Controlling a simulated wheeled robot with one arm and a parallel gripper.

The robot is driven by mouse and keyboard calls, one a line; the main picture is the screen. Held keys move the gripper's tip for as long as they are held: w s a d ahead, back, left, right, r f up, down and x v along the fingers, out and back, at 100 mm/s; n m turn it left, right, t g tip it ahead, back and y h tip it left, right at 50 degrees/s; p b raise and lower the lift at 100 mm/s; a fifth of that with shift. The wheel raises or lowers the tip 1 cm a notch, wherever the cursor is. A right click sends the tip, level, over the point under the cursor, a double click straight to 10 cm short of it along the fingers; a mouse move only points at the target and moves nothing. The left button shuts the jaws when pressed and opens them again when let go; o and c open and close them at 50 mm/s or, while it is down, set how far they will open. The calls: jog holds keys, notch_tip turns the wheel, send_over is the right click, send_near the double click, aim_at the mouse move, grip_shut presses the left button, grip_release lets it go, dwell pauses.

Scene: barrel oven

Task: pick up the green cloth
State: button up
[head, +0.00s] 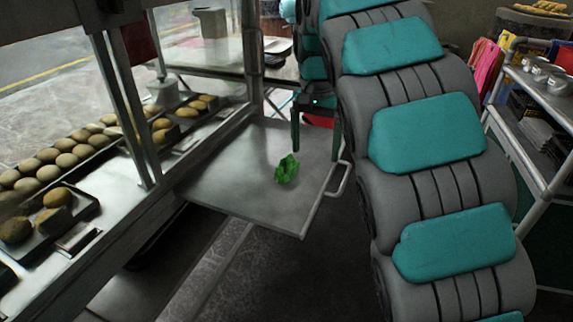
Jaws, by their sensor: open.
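The green cloth (286,170) lies crumpled on a flat metal shelf (235,195), right of the shelf's middle. My gripper (315,156) points down above or behind the cloth, a little to its upper right in the head view. Its two dark fingers are spread apart with nothing visible between them. The cloth and the fingers look apart. The right finger is partly beside my grey and teal arm, which fills the right of the view.
A metal handle (340,180) sticks out at the shelf's right edge. Left is a glass-sided counter with trays of round buns (65,160). A rack (540,90) with metal items stands at the far right. Dark floor lies in front of the shelf.

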send_over(286, 158)
jog(key=shift+s+d, duration=0.25)
jog(key=shift+a+f, duration=0.1)
jog(key=shift+a, duration=0.1)
jog(key=shift+w+f, duration=0.15)
jog(key=shift+f, duration=1.8)
jog(key=shift+w+f, duration=0.1)
jog(key=shift+f, duration=1.85)
jog(key=shift+c, duration=0.2)
jog(key=c, duration=1.2)
